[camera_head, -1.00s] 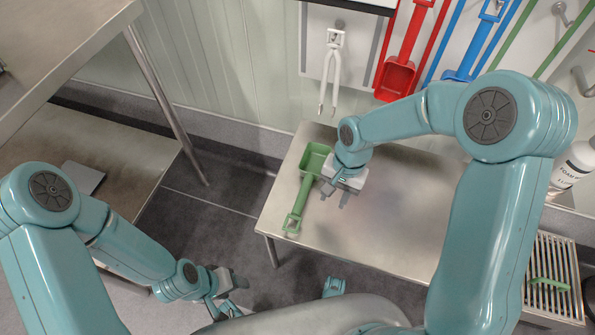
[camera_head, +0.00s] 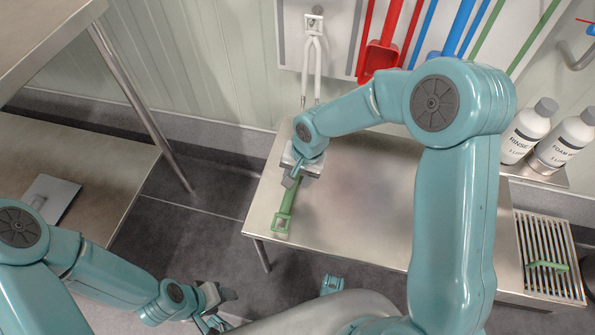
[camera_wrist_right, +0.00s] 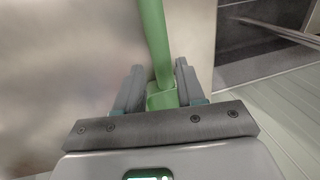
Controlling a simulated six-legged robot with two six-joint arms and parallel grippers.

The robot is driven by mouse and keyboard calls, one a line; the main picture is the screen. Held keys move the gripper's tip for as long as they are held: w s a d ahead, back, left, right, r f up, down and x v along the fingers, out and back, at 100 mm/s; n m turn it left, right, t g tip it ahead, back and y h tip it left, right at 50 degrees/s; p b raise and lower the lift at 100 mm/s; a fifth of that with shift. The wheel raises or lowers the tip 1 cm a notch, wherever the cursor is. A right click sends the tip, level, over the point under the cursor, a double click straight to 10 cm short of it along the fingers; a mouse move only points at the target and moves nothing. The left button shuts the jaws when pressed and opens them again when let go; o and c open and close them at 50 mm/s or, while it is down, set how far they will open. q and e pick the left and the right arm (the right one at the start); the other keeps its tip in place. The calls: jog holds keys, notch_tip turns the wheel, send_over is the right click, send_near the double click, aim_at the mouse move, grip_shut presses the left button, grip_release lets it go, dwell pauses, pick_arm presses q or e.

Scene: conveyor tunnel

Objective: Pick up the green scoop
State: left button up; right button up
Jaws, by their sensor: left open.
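The green scoop (camera_head: 283,207) lies at the left end of the low steel table, its handle pointing to the front edge. Its pan is hidden behind my right gripper (camera_head: 298,179) in the head view. In the right wrist view the green scoop (camera_wrist_right: 154,40) runs between the two fingers of my right gripper (camera_wrist_right: 160,75). Narrow gaps show beside it at the tips, so the fingers look open around it. My left gripper (camera_head: 230,295) is open and empty, low over the floor left of the table.
The steel table (camera_head: 370,215) is otherwise clear in its middle. White bottles (camera_head: 527,130) and a slatted grate (camera_head: 535,275) with a small green item are at the right. A red scoop (camera_head: 380,60) and white tongs (camera_head: 312,65) hang on the wall. A steel bench stands at the left.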

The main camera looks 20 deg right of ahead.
jog(key=f+b, duration=0.1)
jog(key=f, duration=0.1)
jog(key=a+f+b, duration=0.1)
jog(key=f, duration=0.2)
jog(key=shift+w+a+f, duration=0.15)
jog(key=shift+w+f, duration=0.05)
jog(key=shift+r, duration=0.1)
grip_shut()
jog(key=shift+r, duration=0.1)
